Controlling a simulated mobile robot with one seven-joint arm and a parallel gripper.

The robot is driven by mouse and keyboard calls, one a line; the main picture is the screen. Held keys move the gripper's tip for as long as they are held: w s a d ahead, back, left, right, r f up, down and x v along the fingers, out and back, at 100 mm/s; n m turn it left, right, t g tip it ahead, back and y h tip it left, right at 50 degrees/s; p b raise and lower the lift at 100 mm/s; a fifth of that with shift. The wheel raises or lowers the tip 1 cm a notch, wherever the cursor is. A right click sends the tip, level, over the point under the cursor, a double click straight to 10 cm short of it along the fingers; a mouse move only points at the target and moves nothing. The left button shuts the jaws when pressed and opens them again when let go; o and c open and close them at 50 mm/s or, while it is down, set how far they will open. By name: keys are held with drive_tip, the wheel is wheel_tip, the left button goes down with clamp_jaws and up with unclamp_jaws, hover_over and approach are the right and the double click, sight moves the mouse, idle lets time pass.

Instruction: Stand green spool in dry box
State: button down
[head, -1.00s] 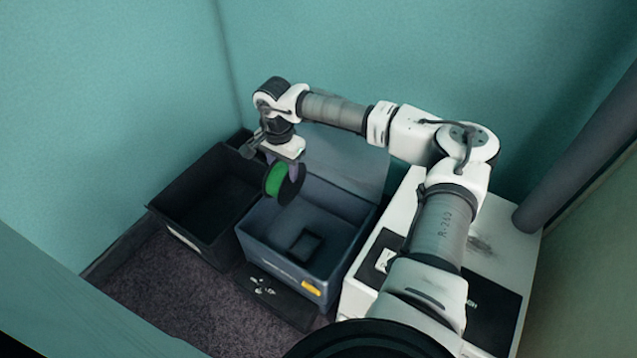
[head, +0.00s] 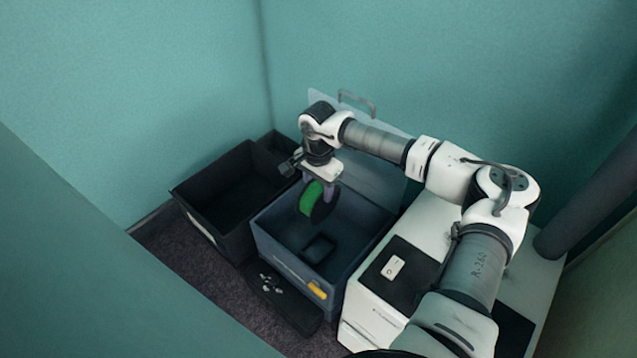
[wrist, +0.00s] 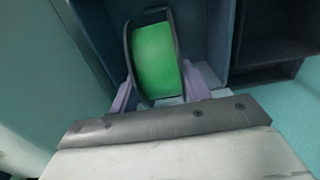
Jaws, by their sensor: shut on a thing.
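The green spool (head: 311,198) has black flanges and a green winding. It hangs upright on its rim from my gripper (head: 322,180), over the back left part of the open dry box (head: 349,281). The dry box is blue-grey with a yellow label on its front and a raised lid behind. In the wrist view the spool (wrist: 156,62) sits between the two purple fingers of my gripper (wrist: 160,92), which is shut on it. I cannot tell whether the spool's lower edge touches anything in the box.
A small dark block or recess (head: 318,249) lies on the dry box floor. A black open bin (head: 190,207) stands directly left of the box. A white cabinet (head: 366,320) with a black top panel stands to the right. A dark mat with small pieces (head: 270,284) lies in front.

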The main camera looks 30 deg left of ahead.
wheel_tip(320, 180, down, 16)
drive_tip(key=b, duration=1)
drive_tip(key=shift+f, duration=0.2)
drive_tip(key=shift+f, duration=0.1)
idle(0.4)
drive_tip(key=shift+f+b, duration=0.7)
drive_tip(key=shift+f, duration=0.4)
drive_tip(key=shift+f, duration=0.1)
drive_tip(key=c, duration=0.6)
unclamp_jaws()
wheel_tip(320, 180, up, 14)
drive_tip(key=p, duration=0.5)
drive_tip(key=shift+f, duration=0.1)
